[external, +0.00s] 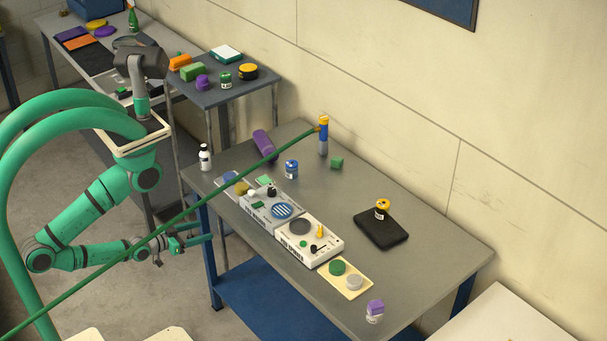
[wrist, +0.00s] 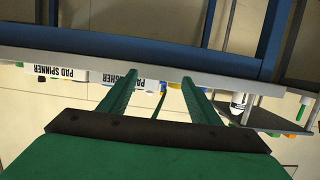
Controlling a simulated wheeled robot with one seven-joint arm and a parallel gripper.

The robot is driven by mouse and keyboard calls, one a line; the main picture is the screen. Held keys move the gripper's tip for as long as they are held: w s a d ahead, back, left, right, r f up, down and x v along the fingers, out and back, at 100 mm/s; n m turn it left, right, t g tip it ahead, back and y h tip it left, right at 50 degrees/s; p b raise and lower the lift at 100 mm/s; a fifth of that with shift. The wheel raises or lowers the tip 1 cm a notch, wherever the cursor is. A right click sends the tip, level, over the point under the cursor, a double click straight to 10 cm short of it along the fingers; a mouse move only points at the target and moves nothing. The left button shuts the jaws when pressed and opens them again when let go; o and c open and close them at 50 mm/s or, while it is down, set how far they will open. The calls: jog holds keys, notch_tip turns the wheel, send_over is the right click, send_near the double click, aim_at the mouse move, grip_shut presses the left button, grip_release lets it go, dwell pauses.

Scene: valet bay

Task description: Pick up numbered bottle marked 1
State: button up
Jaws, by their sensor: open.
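Several small labelled bottles stand in the external view; their numbers are too small to read, so I cannot tell which is marked 1. A blue bottle (external: 291,169) stands near the table's middle. A purple-capped bottle (external: 374,312) is near the front edge. My gripper (external: 197,238) is open and empty, beside the table's left edge and below its top. In the wrist view my gripper (wrist: 160,84) points at the table edge.
The work table (external: 440,250) holds a pad washer (external: 264,222), a pad spinner (external: 318,250) and a purple cylinder (external: 264,145). A green hose (external: 200,208) crosses in front. A smaller side table (external: 235,97) behind holds more containers. Blue table legs and lower shelf (external: 260,300) are near my gripper.

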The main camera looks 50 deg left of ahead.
jog(key=n+y, duration=0.6)
jog(key=y, duration=0.2)
send_near(202, 164)
jog(key=w, duration=0.1)
jog(key=shift+w+a+m+t, duration=0.3)
jog(key=shift+w, duration=0.45)
jog(key=shift+a+x, duration=0.2)
jog(key=shift+x, duration=4.7)
jog(key=shift+s+f, duration=0.1)
jog(key=shift+c, duration=0.3)
